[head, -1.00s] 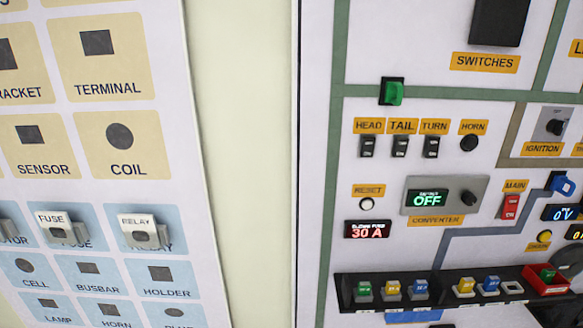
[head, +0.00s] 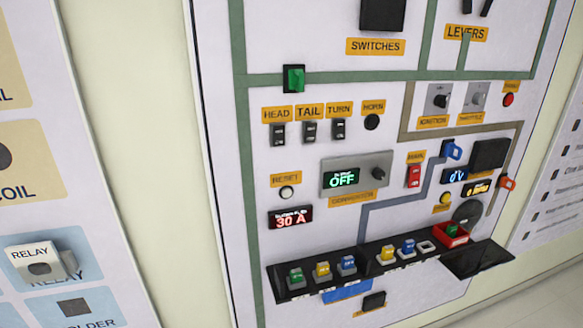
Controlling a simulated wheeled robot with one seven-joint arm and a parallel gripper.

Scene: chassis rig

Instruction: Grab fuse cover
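A long black fuse strip (head: 370,272) runs along the lower part of the rig panel. Small green (head: 296,277), yellow (head: 322,271) and blue (head: 347,265) fuses sit in it, with more towards the right. A red holder (head: 450,234) with a green fuse in it stands at the strip's right. A dark flat plate (head: 478,259) juts out at the strip's right end; I cannot tell whether it is the fuse cover. No part is labelled as a fuse cover. My gripper is not in view.
A parts board (head: 60,150) stands at the left, with a white relay piece (head: 40,262) on it. The rig panel (head: 225,180) carries switches, a converter display (head: 342,179) reading OFF and a red display (head: 291,217) reading 30 A. Pale floor (head: 545,285) shows at lower right.

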